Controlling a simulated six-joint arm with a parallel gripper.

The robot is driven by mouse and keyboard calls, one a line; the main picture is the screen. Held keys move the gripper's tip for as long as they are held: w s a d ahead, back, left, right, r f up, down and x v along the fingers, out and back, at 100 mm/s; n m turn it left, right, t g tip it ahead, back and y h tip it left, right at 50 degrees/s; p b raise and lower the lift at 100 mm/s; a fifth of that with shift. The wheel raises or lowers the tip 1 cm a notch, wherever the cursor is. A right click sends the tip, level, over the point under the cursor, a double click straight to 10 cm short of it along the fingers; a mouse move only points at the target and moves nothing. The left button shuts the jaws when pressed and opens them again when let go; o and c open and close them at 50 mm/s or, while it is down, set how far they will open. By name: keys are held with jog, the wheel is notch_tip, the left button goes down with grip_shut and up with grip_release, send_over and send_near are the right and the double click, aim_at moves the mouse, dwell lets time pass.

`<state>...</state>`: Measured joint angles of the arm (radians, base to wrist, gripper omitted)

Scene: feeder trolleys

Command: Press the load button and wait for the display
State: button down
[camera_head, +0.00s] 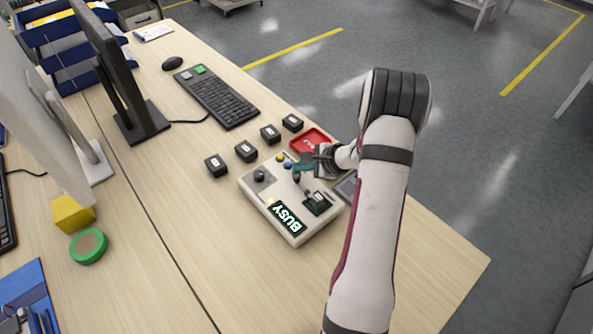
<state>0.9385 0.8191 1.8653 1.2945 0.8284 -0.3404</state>
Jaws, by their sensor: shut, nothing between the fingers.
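A pale control box (250,188) stands on the wooden desk. Its dark display (287,218) reads "BUSY" in bright letters. A dark knob (260,175), small blue and yellow buttons (284,162) and a dark socket-like part (319,204) are on its top. Which button is the load button I cannot read. My gripper (300,168) is shut and empty, with its tips over the box's far edge by the coloured buttons. Whether the tips touch a button I cannot tell, and the gripper hides part of the panel there.
Several small black numbered blocks (246,151) stand behind the box. A red tray (311,138) lies beyond my gripper. A keyboard (217,97), mouse (172,64) and monitor (120,75) are farther back. Green tape (88,246) lies at left. The desk's front is clear.

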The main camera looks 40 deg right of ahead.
jog(key=shift+r, duration=0.75)
jog(key=shift+r, duration=0.1)
jog(key=shift+r, duration=2.4)
jog(key=c, duration=1.6)
grip_release()
dwell(1.2)
